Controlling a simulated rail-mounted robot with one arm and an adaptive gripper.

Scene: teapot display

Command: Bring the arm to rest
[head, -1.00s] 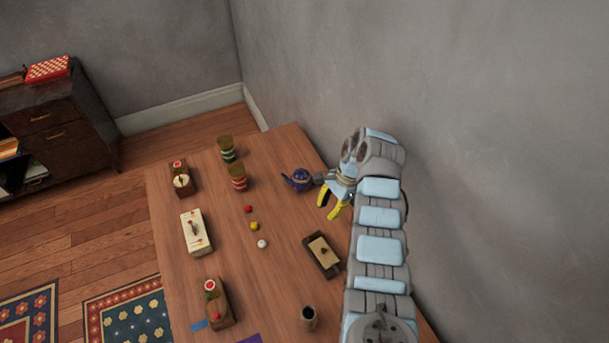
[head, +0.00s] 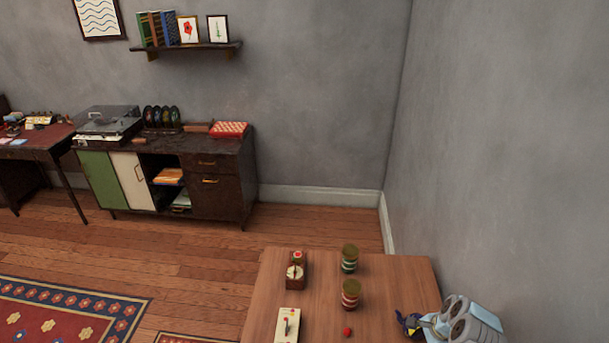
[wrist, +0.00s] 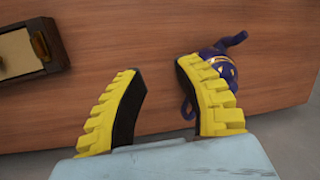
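My gripper (wrist: 158,70) is open in the wrist view, its two yellow fingers with dark pads spread apart. Nothing is between them except bare tabletop below. A dark purple teapot (wrist: 218,62) with gold trim is partly hidden behind the right finger; I cannot tell whether they touch. In the head view the teapot (head: 408,325) shows in part at the bottom edge, beside my arm's wrist joint (head: 468,325). My fingers are not in that view.
The wooden table (head: 385,280) holds two striped jars (head: 349,260) (head: 351,294), a small wooden box (head: 296,270), a cream box (head: 286,325) and a red ball (head: 347,332). A grey wall (head: 500,150) stands close on the right.

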